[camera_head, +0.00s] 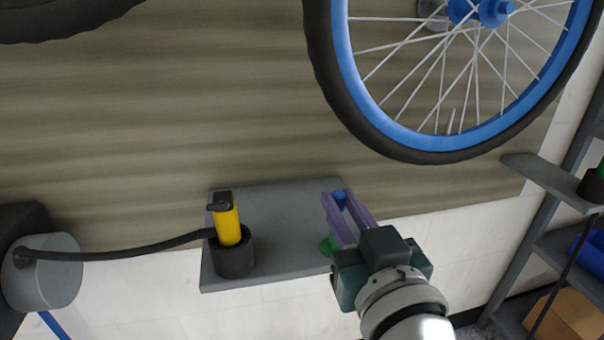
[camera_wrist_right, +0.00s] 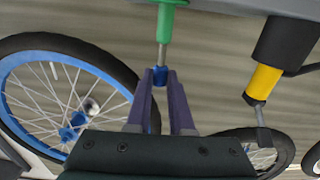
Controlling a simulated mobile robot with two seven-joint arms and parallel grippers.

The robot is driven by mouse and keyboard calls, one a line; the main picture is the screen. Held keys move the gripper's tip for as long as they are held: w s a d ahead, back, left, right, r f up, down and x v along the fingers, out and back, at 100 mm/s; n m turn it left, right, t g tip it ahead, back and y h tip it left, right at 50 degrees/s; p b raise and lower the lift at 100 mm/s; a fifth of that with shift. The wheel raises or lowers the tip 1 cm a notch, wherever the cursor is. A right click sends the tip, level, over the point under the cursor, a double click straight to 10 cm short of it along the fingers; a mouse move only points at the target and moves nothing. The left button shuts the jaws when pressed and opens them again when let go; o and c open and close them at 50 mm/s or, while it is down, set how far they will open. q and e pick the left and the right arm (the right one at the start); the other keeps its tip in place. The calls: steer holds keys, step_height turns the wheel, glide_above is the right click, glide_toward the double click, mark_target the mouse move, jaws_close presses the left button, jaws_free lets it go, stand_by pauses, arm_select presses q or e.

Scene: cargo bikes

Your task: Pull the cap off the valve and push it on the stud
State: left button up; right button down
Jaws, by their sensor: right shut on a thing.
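My right gripper (camera_head: 338,203) is shut on a small blue cap (camera_head: 340,196) over the right end of the grey shelf. In the right wrist view the cap (camera_wrist_right: 160,75) sits between the fingertips, in line with the end of a thin grey stud (camera_wrist_right: 163,53). It appears to meet the stud's tip; how far it is on cannot be told. The stud's green base (camera_wrist_right: 173,16) is at the shelf, and partly shows behind the gripper in the head view (camera_head: 327,245). The wheel's valve (camera_head: 451,121) looks like a thin pale stem inside the blue rim. My left gripper is not in view.
The grey shelf (camera_head: 285,235) carries a yellow handle (camera_head: 228,226) in a black holder (camera_head: 235,257), left of my gripper. A black hose (camera_head: 120,253) runs from it to a grey drum (camera_head: 55,272). The bicycle wheel (camera_head: 387,133) hangs above right. A rack (camera_head: 545,180) stands at right.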

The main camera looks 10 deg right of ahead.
steer(key=shift+f, duration=0.25)
stand_by(0.5)
steer(key=c, duration=0.7)
jaws_free()
steer(key=o, duration=0.3)
